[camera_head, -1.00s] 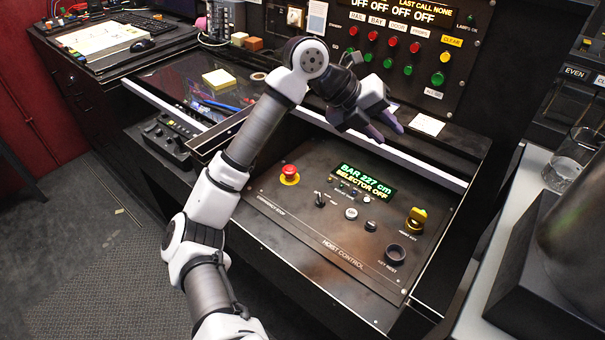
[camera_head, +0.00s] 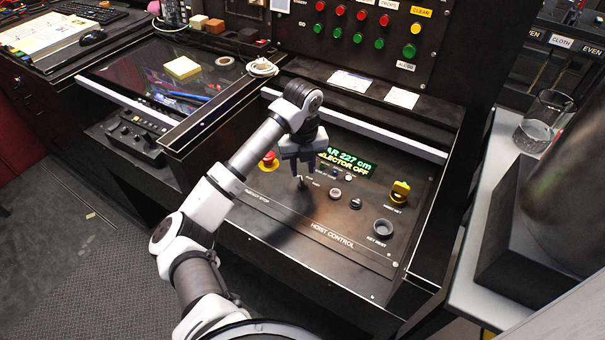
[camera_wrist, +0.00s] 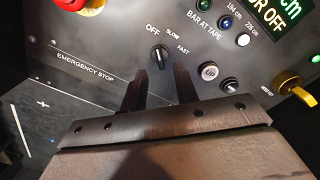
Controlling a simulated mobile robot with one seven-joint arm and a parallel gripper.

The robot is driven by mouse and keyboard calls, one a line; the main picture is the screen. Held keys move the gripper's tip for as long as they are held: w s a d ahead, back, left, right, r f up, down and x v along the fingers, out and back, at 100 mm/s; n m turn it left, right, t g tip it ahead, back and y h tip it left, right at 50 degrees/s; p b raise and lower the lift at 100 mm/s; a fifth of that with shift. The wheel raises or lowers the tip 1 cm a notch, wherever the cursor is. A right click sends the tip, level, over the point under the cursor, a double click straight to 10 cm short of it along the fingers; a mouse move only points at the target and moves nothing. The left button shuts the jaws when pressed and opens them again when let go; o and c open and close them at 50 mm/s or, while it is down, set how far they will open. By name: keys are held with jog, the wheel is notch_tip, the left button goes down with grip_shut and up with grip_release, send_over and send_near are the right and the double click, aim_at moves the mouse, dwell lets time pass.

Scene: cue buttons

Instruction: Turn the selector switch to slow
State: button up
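The selector switch (camera_wrist: 160,56) is a small dark knob with a light pointer line, on the dark hoist control panel (camera_head: 330,262). Labels OFF, SLOW and FAST are printed around it in the wrist view. The display (camera_head: 346,161) reads "SELECTOR OFF" in the head view, its left edge hidden by my gripper. My gripper (camera_wrist: 160,74) is open and empty. Its two fingers point at the panel, one on each side of the knob's lower end in the wrist picture. In the head view my gripper (camera_head: 299,171) hangs just above the switch (camera_head: 301,184). I cannot tell whether it touches the knob.
A red emergency stop button (camera_head: 268,160) is left of the switch. The UP button (camera_wrist: 209,72) and a dark button (camera_wrist: 230,85) are to its right. A yellow key-like knob (camera_head: 400,189) and a round grey-rimmed button (camera_head: 383,229) are further right.

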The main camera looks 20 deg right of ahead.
aim_at(303, 181)
jog(key=shift+f, duration=2.1)
jog(key=shift+c, duration=0.3)
grip_shut()
